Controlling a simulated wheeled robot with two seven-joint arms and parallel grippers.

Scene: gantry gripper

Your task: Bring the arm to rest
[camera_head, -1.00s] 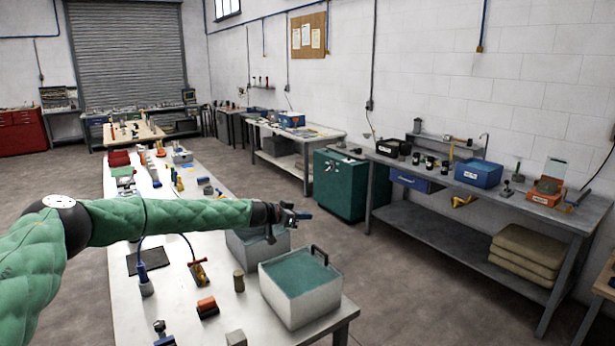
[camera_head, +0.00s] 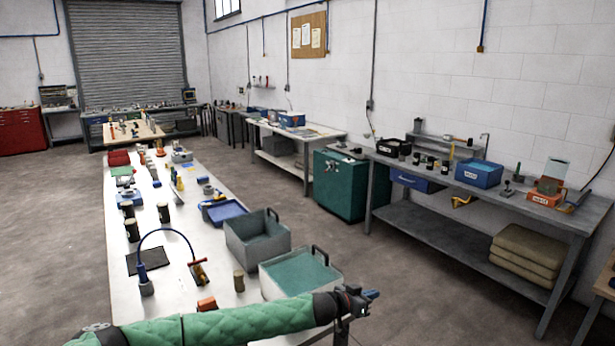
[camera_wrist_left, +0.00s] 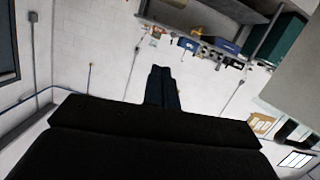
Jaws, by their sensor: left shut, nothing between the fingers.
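My left arm, in a green padded sleeve, lies low across the bottom of the head view. Its left gripper (camera_head: 372,294) is at the arm's right end, in front of the near right corner of the long white table (camera_head: 180,268). The gripper is shut and empty. In the left wrist view, the dark fingers (camera_wrist_left: 161,82) are together with nothing between them, against the white wall. My right gripper is not in view.
A grey bin with teal inside (camera_head: 300,272) and an open grey bin (camera_head: 258,238) stand on the table's right side, close behind the arm. A workbench (camera_head: 440,226) and a green cabinet (camera_head: 340,185) stand to the right. Grey floor (camera_head: 400,275) between is clear.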

